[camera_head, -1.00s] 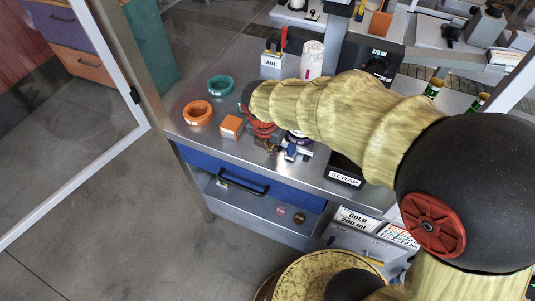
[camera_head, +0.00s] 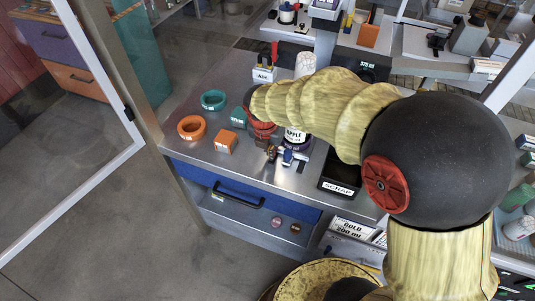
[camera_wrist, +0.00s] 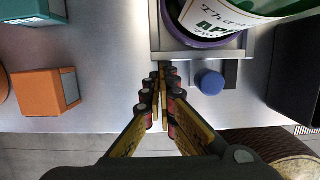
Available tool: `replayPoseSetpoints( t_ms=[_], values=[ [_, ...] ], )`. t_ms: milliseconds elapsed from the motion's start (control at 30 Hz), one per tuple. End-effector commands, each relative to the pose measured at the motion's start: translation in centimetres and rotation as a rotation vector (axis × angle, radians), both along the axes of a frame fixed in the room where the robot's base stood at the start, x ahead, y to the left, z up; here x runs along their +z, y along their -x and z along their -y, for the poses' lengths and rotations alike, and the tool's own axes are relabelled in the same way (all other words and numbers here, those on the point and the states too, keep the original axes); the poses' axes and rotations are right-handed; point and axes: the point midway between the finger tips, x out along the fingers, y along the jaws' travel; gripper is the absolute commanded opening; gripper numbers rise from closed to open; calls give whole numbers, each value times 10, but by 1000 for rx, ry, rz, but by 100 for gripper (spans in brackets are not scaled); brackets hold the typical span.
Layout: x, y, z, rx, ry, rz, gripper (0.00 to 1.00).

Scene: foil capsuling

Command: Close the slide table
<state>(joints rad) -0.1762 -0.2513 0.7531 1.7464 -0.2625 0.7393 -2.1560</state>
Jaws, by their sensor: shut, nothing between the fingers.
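The slide table is a small grey metal plate (camera_wrist: 164,55) at the workbench's front edge, with a dark block and a blue knob (camera_wrist: 209,81) on its front side. The knob also shows in the head view (camera_head: 287,156). A green bottle with a white label (camera_wrist: 228,14) and a purple base stands upright on the plate. My gripper (camera_wrist: 163,70) is shut and empty. Its fingertips are at the front left of the plate, left of the knob; I cannot tell if they touch the plate. In the head view my gripper (camera_head: 271,153) is small and partly hidden by my arm.
An orange box (camera_head: 226,141), orange ring (camera_head: 192,127) and teal ring (camera_head: 213,100) stand left on the workbench (camera_head: 185,150). A black scrap bin (camera_head: 341,175) is right of the slide. A blue drawer front with a black handle (camera_head: 240,194) is below the front edge.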

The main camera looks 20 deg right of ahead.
Motion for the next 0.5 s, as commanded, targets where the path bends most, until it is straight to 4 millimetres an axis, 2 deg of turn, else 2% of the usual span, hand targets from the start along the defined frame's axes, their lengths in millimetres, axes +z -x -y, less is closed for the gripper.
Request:
replayPoseSetpoints(
  t_ms=[500],
  values=[
    [4,-79,58,-2,1,-2,0]
  ],
)
